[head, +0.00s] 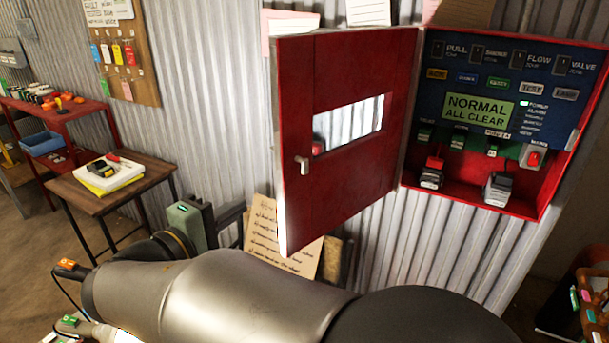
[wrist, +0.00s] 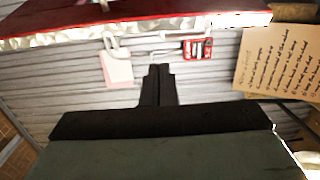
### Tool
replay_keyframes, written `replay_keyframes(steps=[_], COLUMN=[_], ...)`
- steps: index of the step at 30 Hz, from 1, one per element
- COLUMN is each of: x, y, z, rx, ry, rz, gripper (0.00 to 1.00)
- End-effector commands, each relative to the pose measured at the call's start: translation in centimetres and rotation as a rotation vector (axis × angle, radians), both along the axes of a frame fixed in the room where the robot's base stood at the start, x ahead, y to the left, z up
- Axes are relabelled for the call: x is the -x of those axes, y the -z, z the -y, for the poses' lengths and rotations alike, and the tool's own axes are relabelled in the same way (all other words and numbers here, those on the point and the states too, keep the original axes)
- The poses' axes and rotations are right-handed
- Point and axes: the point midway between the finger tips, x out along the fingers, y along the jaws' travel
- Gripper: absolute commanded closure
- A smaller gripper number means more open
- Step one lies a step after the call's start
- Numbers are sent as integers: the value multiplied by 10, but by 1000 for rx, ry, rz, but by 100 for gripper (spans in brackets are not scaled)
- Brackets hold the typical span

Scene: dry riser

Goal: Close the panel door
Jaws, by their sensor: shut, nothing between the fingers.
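The red panel door (head: 345,175) stands wide open in the head view, swung out to the left of the red cabinet (head: 440,180). It has a slot window and a small metal handle (head: 303,163) near its free edge. My gripper (head: 238,211) is left of the door's lower free edge, fingers pointing towards it; I cannot tell whether they touch. In the wrist view my gripper (wrist: 159,72) is shut and empty. A red strip with a pale edge, apparently the door (wrist: 130,13), crosses the top there, beyond the fingertips.
The cabinet's blue control face (head: 500,90) reads "NORMAL ALL CLEAR". A handwritten cardboard sign (head: 270,245) leans below the door. A wooden table (head: 110,192) and a red shelf (head: 70,115) stand left. An orange basket (head: 592,300) is at lower right.

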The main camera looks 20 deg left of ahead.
Motion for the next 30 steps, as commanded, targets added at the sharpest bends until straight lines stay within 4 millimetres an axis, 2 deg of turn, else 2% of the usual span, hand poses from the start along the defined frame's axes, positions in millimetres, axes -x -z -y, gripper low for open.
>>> replay_keyframes(steps=[2,5,8,20,24,30], x=[12,10,-4,-87,-73,-68], y=[-4,-7,-8,-8,-9,-7], z=[-16,-20,-18,-11,10,23], rx=[-8,-14,-13,-10,-12,-13], ry=[-37,-50,-47,-45,-50,-49], rz=[36,51,51,48,48,47], gripper=[100,100,100,100,100,100])
